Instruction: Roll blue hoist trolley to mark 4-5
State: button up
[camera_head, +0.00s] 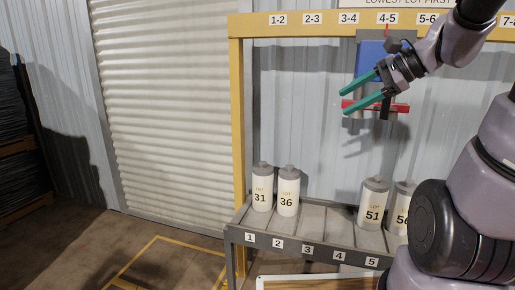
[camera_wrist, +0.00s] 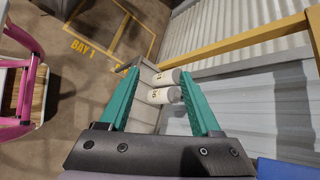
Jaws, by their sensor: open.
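The blue hoist trolley (camera_head: 371,52) hangs under the yellow beam (camera_head: 325,20), beneath the 3-4 and 4-5 labels. A small red piece (camera_head: 388,30) shows at its top, just under the 4-5 label (camera_head: 387,18). A red bar (camera_head: 400,108) crosses its lower end. My gripper (camera_head: 345,101) is open, its teal fingers in front of the trolley's lower part, hiding some of it and of the bar. I cannot tell whether they touch it. In the wrist view my gripper (camera_wrist: 160,73) has nothing between its fingers; a blue surface (camera_wrist: 290,168) shows at the lower right.
Below, a grey rack (camera_head: 290,243) with numbered slots holds white lot canisters marked 31 (camera_head: 262,190), 36 (camera_head: 288,194) and 51 (camera_head: 373,207), with another partly hidden by my arm. A pink frame (camera_wrist: 25,90) stands at left in the wrist view.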

jog(key=s+d+r+n+h, duration=0.1)
jog(key=s+n+h, duration=0.5)
jog(key=n, duration=0.5)
jog(key=shift+s+d+r+n+t+h, duration=0.3)
jog(key=shift+s+n+h, duration=0.1)
jog(key=shift+s, duration=0.75)
dwell(0.8)
